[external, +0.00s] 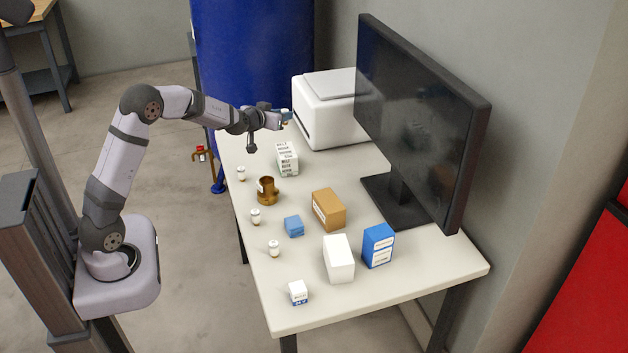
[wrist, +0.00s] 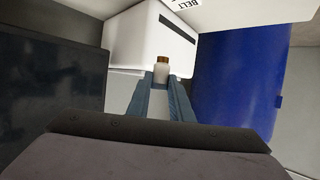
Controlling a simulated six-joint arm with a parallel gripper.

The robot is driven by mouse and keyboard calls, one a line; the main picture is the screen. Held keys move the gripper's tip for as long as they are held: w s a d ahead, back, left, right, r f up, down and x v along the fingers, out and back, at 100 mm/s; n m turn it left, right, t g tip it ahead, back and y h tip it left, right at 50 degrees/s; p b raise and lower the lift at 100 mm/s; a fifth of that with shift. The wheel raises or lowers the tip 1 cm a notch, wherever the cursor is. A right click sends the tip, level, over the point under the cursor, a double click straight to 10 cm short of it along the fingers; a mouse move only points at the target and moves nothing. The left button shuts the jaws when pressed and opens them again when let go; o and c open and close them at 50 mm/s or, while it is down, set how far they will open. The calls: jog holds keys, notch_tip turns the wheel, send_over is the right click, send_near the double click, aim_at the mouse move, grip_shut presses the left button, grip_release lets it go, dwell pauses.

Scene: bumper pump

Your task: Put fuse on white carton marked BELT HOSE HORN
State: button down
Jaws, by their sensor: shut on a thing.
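The fuse (wrist: 162,72), a small white cylinder with a brass-brown end, is between my fingertips in the wrist view. My gripper (wrist: 161,86) is shut on it; in the external view my gripper (external: 286,117) is in the air over the far end of the table, near the white printer-like box. The fuse is too small to make out in the external view. The white carton marked BELT HOSE HORN (external: 287,160) stands on the table, lower in the picture than my gripper. Part of it, with the word BELT, shows at the top of the wrist view (wrist: 225,12).
The white printer-like box (external: 325,112) and dark monitor (external: 420,115) are behind. A brown cup-like part (external: 267,190), several small white cylinders (external: 255,217), a brown box (external: 329,209) and blue and white boxes (external: 378,245) occupy the table (external: 440,262). A blue drum (external: 250,50) stands beyond it.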

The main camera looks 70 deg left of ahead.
jog(key=shift+f+b, duration=0.4)
jog(key=shift+f, duration=2.7)
jog(key=shift+f, duration=0.1)
jog(key=shift+f, duration=1.75)
jog(key=shift+f, duration=0.2)
jog(key=c, duration=1.6)
grip_release()
jog(key=shift+r, duration=0.15)
